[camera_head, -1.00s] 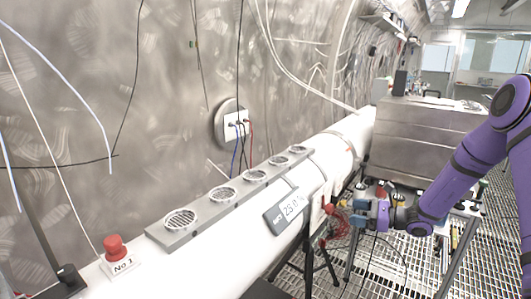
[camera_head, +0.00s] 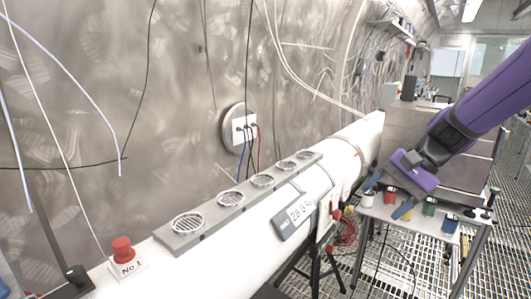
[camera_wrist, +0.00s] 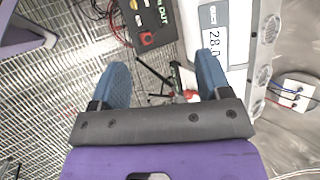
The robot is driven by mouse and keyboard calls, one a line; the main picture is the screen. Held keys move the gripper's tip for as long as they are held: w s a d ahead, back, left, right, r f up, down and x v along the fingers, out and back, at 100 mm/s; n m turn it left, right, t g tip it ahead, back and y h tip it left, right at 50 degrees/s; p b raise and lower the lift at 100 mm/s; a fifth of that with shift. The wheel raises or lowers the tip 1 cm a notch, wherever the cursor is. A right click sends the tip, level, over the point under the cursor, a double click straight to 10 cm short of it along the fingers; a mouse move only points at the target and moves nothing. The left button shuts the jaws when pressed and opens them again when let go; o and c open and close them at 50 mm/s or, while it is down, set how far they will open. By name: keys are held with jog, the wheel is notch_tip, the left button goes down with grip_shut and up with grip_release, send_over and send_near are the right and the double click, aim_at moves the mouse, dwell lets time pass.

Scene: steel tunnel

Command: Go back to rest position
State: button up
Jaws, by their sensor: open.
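My gripper (camera_head: 387,196) is at the end of my purple arm, which reaches in from the upper right. It hangs over the small table (camera_head: 440,222) beside the white pipe, pointing down and to the left. Its two blue fingers are apart with nothing between them. In the wrist view my gripper (camera_wrist: 163,68) also shows spread fingers, with the floor grating and pipe area below. No object is held.
The white pipe (camera_head: 222,270) carries a grey strip with round vents, a display (camera_head: 297,217) and a red button (camera_head: 122,249). Several small containers, one green (camera_head: 429,207), stand on the table. A steel cabinet (camera_head: 402,135) stands behind. A wall socket (camera_head: 243,130) has cables.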

jog(key=s+d+r+n+t+h, duration=0.2)
jog(key=s+d+r+n+h, duration=0.1)
jog(key=s, duration=0.6)
jog(key=s+d+r+n+t+h, duration=0.2)
jog(key=s+r+n+t+h, duration=0.1)
jog(key=s, duration=0.6)
notch_tip(320, 180, up, 2)
jog(key=shift+s+d+n+h, duration=0.25)
jog(key=shift+d+n+h, duration=0.15)
jog(key=shift+n+h, duration=0.3)
dwell(1.5)
